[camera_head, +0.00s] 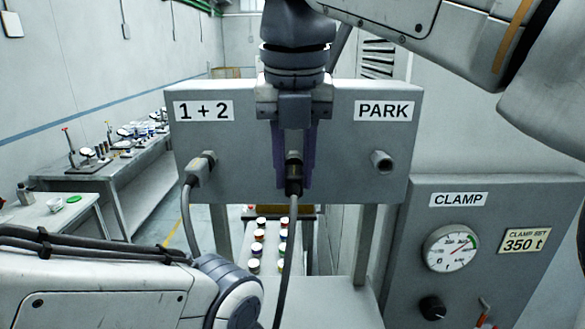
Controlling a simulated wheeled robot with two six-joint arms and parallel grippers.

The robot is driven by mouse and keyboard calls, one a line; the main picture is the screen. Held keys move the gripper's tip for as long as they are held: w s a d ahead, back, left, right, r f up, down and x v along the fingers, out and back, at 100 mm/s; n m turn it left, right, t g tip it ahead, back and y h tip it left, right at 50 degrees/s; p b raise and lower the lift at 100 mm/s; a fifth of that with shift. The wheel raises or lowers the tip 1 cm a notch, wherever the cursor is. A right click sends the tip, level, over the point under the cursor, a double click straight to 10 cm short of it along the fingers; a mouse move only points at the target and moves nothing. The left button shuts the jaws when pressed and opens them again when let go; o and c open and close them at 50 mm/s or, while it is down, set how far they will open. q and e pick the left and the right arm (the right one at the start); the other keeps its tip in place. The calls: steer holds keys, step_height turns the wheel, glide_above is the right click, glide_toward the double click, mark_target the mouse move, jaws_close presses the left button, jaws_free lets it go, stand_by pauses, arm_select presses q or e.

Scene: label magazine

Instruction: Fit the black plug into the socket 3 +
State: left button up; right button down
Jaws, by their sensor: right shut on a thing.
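The black plug (293,186) is at the middle of the grey panel (235,140), with its grey cable (286,260) hanging down. My right gripper (294,170) reaches down in front of the panel, shut on the black plug. The gripper covers the place between the two labels, so the middle socket and any label above it are hidden. I cannot tell whether the plug is seated or just in front of the panel. The PARK socket (381,161) at right is empty. My left gripper is not in view; only my left arm shows at lower left.
A grey plug (199,168) with a cable sits under the 1 + 2 label (204,110). A CLAMP box (400,260) with a gauge (451,248) stands at lower right. Several small jars (257,235) stand below the panel. Benches (110,172) are at back left.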

steer(key=shift+w, duration=1.2)
stand_by(0.6)
steer(key=c, duration=0.6)
jaws_free()
steer(key=shift+w, duration=0.15)
steer(key=shift+r, duration=0.15)
